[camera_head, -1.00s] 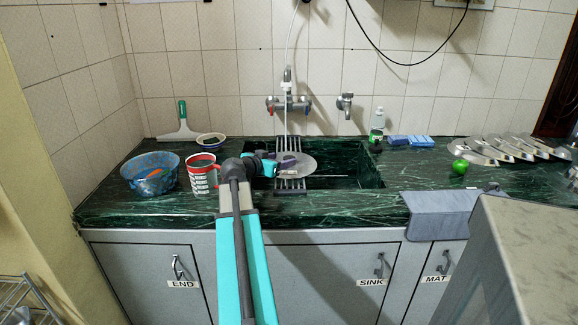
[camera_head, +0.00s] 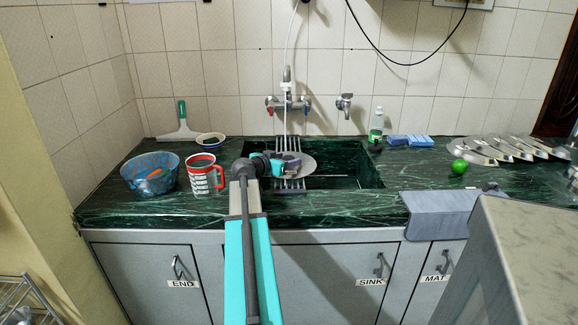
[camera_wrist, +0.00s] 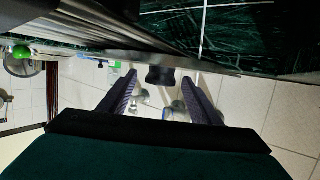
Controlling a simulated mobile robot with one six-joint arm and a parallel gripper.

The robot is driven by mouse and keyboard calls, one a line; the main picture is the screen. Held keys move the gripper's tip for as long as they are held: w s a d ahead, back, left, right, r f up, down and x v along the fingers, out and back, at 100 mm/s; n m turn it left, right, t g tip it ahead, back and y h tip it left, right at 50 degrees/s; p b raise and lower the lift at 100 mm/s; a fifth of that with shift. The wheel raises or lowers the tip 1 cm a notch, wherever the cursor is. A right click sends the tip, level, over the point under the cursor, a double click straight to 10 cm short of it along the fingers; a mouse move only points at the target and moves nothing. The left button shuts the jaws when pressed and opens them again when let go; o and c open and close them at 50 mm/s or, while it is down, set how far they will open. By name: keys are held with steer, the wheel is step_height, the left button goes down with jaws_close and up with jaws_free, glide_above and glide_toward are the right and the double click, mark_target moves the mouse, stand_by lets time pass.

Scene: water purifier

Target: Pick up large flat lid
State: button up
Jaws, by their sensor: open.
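The large flat lid (camera_head: 306,167) is a round grey disc. It rests on the metal slatted rack across the sink. My gripper (camera_head: 293,160) is over the lid's left and middle part in the head view and hides some of it. In the wrist view my gripper (camera_wrist: 159,77) has its two dark fingers apart. A small black piece (camera_wrist: 160,75) shows between the fingertips; it may be the lid's knob, but I cannot tell whether the fingers touch it. A grey edge-on surface (camera_wrist: 190,64) crosses the wrist view just beyond it.
A red patterned mug (camera_head: 201,176) and a blue bowl (camera_head: 143,176) stand left of my arm. Taps (camera_head: 287,105) are on the wall behind the sink. A bottle (camera_head: 376,125), a green ball (camera_head: 459,166) and several metal lids (camera_head: 505,149) are to the right.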

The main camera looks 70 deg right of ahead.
steer(key=c, duration=1.2)
steer(key=shift+r, duration=0.15)
steer(key=shift+r, duration=1.4)
steer(key=shift+a+r, duration=0.15)
steer(key=shift+r, duration=0.15)
steer(key=s+a, duration=0.1)
steer(key=a, duration=0.2)
steer(key=s+a, duration=0.2)
steer(key=a, duration=0.1)
steer(key=s+a, duration=0.1)
steer(key=a, duration=0.2)
steer(key=shift+s+a+r+b, duration=0.3)
steer(key=shift+a+r, duration=0.05)
steer(key=shift+r, duration=0.05)
steer(key=shift+a+f+b, duration=0.15)
steer(key=shift+b, duration=0.45)
steer(key=a+b, duration=0.1)
steer(key=s+a+b, duration=0.1)
steer(key=b, duration=0.1)
steer(key=shift+a+b, duration=0.1)
steer(key=shift+b, duration=0.9)
